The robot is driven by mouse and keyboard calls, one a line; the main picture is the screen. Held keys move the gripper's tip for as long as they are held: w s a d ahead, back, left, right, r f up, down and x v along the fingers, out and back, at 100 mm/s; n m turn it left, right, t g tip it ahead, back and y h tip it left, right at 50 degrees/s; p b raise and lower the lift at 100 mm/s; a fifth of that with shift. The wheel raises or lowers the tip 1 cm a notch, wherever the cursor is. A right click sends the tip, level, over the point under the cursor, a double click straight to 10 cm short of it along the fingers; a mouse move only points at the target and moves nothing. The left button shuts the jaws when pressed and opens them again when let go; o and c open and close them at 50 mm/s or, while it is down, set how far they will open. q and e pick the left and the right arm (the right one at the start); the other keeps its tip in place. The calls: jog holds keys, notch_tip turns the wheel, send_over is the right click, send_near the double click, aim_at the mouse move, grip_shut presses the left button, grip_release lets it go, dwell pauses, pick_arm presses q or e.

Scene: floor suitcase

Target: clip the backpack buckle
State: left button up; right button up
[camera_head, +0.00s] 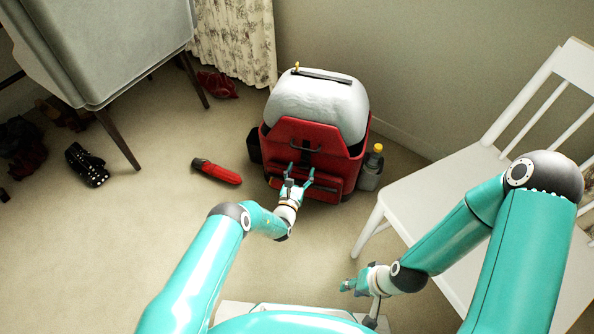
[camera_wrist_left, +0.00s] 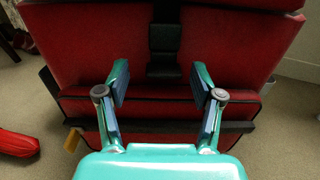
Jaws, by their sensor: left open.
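The red backpack (camera_head: 313,134) stands upright on the floor against the wall, with a pale grey bulging top (camera_head: 322,100). A black strap with a buckle part (camera_head: 305,149) runs down the middle of its red front; in the left wrist view the dark buckle piece (camera_wrist_left: 164,70) hangs at the centre. Whether the buckle's halves are joined is unclear. My left gripper (camera_head: 299,174) is open and empty in front of the backpack's lower front, its fingers (camera_wrist_left: 160,82) spread either side below the buckle. My right gripper (camera_head: 347,286) is low near my base, away from the backpack; its jaws are too small to read.
A grey bottle with a yellow cap (camera_head: 370,168) stands at the backpack's right. A red torch-like object (camera_head: 216,171) lies on the floor to the left. A white chair (camera_head: 437,188) stands at right, and a grey suitcase-like piece on legs (camera_head: 105,45) at left.

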pick_arm(q)
jog(key=shift+s+f, duration=0.1)
jog(key=shift+s, duration=0.05)
jog(key=v, duration=1.1)
jog(key=shift+s, duration=0.35)
jog(key=shift+a, duration=0.1)
